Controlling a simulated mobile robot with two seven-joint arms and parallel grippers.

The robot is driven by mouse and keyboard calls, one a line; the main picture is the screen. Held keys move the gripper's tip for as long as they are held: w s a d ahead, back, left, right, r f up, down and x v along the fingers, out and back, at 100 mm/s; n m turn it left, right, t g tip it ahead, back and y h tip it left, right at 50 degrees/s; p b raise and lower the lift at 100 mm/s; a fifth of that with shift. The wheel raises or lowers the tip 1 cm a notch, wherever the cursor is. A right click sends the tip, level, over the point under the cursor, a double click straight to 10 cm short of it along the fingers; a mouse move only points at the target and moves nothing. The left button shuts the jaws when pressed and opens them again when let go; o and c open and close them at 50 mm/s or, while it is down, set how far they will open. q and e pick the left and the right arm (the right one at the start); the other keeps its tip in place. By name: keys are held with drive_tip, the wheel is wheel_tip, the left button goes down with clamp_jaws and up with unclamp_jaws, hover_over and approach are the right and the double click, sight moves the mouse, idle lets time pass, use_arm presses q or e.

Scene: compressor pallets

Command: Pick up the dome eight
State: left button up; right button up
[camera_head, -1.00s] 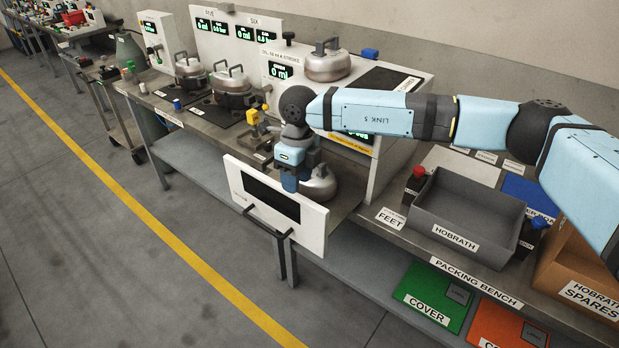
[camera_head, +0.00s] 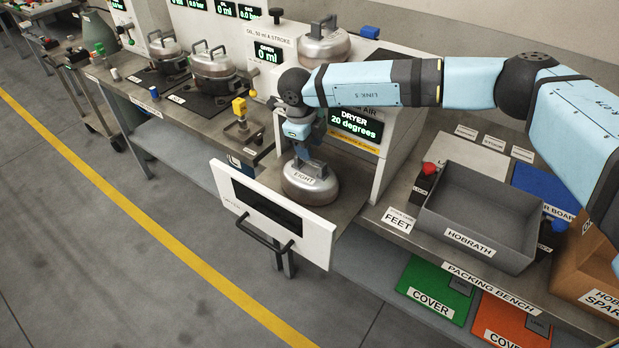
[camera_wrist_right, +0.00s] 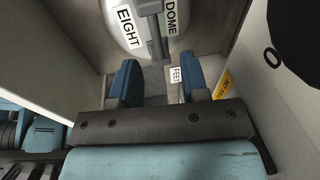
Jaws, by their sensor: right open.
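The dome eight (camera_head: 311,186) is a round silver metal dome with a grey handle on top and a white label reading EIGHT. It stands upright on the grey surface behind the dryer's white front panel (camera_head: 268,215). My right gripper (camera_head: 301,152) is right above and behind its handle. In the right wrist view, the dome (camera_wrist_right: 122,45) and its handle (camera_wrist_right: 156,35) lie ahead of my right gripper (camera_wrist_right: 161,78). Its two blue fingers are spread with nothing between them, and the handle is beyond the fingertips. My left gripper is out of view.
The white dryer housing (camera_head: 392,150) stands close on the right of the dome. The panel with its black handle is in front. Several other domes stand further left and on top.

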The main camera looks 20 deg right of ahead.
sight(310, 175)
drive_tip(key=shift+f, duration=0.55)
drive_tip(key=f, duration=0.2)
drive_tip(key=f+p, duration=0.1)
drive_tip(key=f, duration=0.1)
drive_tip(key=shift+w+d+f, duration=0.15)
drive_tip(key=shift+w+f, duration=0.05)
drive_tip(key=shift+f, duration=0.15)
clamp_jaws()
drive_tip(key=shift+r, duration=0.1)
idle(0.6)
